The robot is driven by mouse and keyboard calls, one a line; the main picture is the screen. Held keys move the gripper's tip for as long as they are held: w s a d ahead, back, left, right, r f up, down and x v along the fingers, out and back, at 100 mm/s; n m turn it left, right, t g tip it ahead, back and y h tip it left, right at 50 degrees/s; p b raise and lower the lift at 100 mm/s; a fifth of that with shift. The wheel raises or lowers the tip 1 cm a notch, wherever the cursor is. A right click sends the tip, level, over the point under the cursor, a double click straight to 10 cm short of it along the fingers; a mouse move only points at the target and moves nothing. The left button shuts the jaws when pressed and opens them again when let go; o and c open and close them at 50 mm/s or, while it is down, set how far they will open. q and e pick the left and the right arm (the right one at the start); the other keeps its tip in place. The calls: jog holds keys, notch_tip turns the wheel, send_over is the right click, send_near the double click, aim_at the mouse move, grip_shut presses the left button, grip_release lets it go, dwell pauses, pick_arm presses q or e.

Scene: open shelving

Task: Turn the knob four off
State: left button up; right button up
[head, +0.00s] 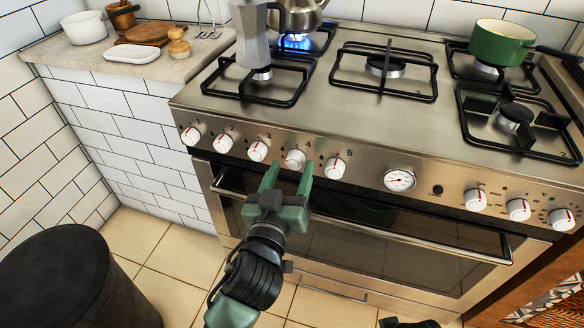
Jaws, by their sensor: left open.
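Knob four (295,159) is a white round knob on the stove's sloped front panel, below the printed 4. Its red mark does not show clearly, unlike on the knobs beside it. My left gripper (289,174) is open, with green fingers pointing up at the panel. Its fingertips lie to the left and right of knob four's lower part in the picture. I cannot tell whether they touch it. A blue flame (297,42) burns at the back left burner under a metal kettle (303,14).
Knob three (257,150) and knob five (335,169) sit close on either side. The oven handle (410,246) runs below the panel. A moka pot (252,38) and a green pot (500,43) stand on the stove. A dark bin (65,280) stands at lower left.

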pick_arm(q)
jog(key=shift+w+d, duration=0.15)
jog(key=shift+w, duration=0.5)
grip_shut()
